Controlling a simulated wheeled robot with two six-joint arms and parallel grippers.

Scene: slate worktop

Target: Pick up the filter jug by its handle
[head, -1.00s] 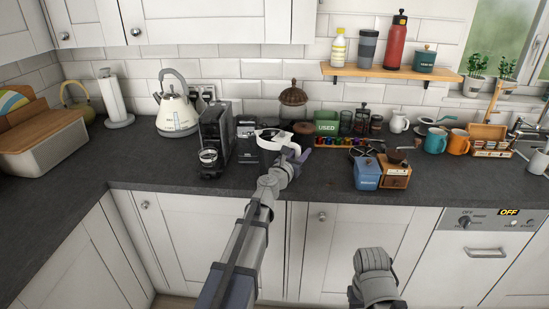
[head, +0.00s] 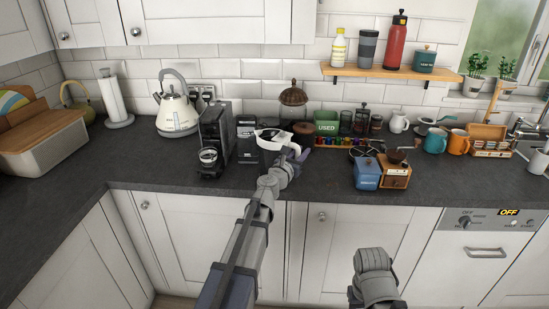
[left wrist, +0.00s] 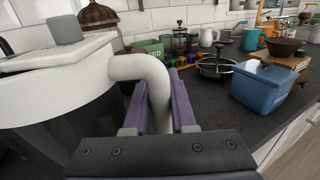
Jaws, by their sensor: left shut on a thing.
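The filter jug (head: 268,142) has a white rim and handle and stands at the middle of the worktop in the head view. In the left wrist view its white lid (left wrist: 45,62) and smoky see-through body fill the left side. Its white curved handle (left wrist: 150,70) runs down between the purple fingers of my left gripper (left wrist: 160,108). My left gripper (head: 299,154) is shut on this handle, at the jug's right side. The jug's base is hidden, so I cannot tell whether it touches the worktop.
A black coffee machine (head: 213,140) and a dark canister (head: 247,138) stand left of the jug. A green box (head: 327,123), a blue box (head: 367,173) and a wooden grinder (head: 395,170) stand to the right. The front worktop left of my arm is clear.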

